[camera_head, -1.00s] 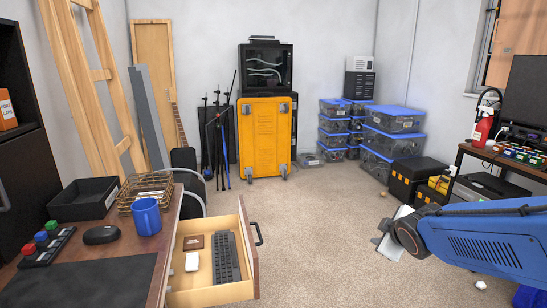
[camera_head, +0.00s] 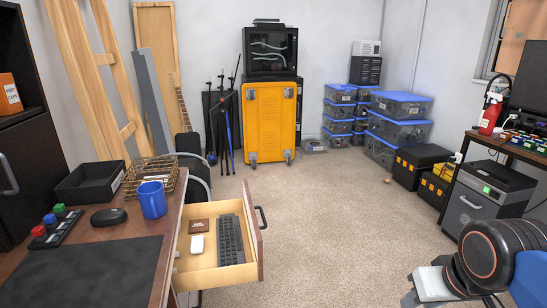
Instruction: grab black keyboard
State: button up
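A black keyboard (camera_head: 230,240) lies in an open wooden drawer (camera_head: 202,275) that sticks out from the desk at the lower left. It lies lengthwise near the drawer's front panel, beside a white object and a brown item. My arm shows at the lower right, well to the right of the drawer. My gripper (camera_head: 412,298) is at the bottom edge, partly cut off, apart from the keyboard. Its fingers do not show clearly enough to tell if they are open.
The desk holds a blue mug (camera_head: 152,199), wire basket (camera_head: 150,176), black tray (camera_head: 90,182), mouse (camera_head: 108,217) and dark mat (camera_head: 85,275). The drawer handle (camera_head: 261,217) juts out to the right. Carpet (camera_head: 325,220) right of the drawer is clear.

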aim_at(230, 247)
jog(key=i+l, duration=0.9)
jog(key=i+l+u, duration=0.1)
jog(key=u, duration=0.4)
jog(key=l+u, duration=0.15)
jog(key=u, duration=0.3)
jog(key=i+l+u, duration=0.1)
jog(key=u, duration=0.4)
jog(key=l, duration=0.1)
